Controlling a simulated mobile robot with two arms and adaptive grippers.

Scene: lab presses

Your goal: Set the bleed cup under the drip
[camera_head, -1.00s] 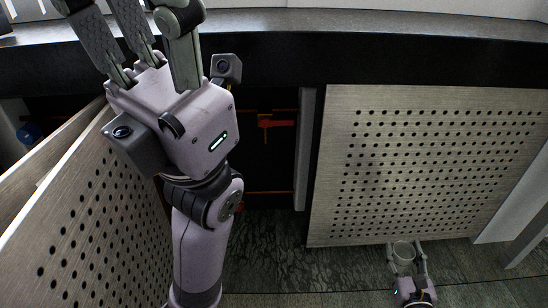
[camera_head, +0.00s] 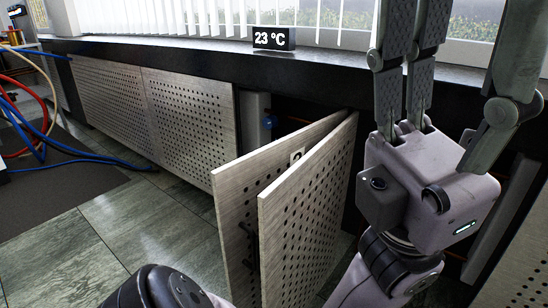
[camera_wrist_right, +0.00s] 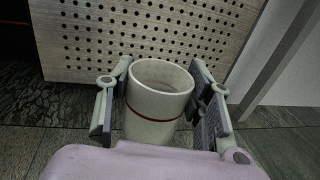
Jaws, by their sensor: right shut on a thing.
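The bleed cup (camera_wrist_right: 158,98), white with a red band, stands upright between the fingers of my right gripper (camera_wrist_right: 160,72) in the right wrist view. The right gripper is shut on it. The cup's inside looks empty. In the head view my left gripper (camera_head: 452,65) is raised at the right, fingers spread and pointing up, with nothing between them. The cup and right gripper are outside the head view. I cannot make out a drip in these frames.
Two perforated cabinet doors (camera_head: 308,222) stand open beside my left arm. A blue round part (camera_head: 270,122) shows in the dark cabinet behind them. Closed perforated panels (camera_head: 190,115) line the wall. Blue hoses (camera_head: 85,160) lie far left.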

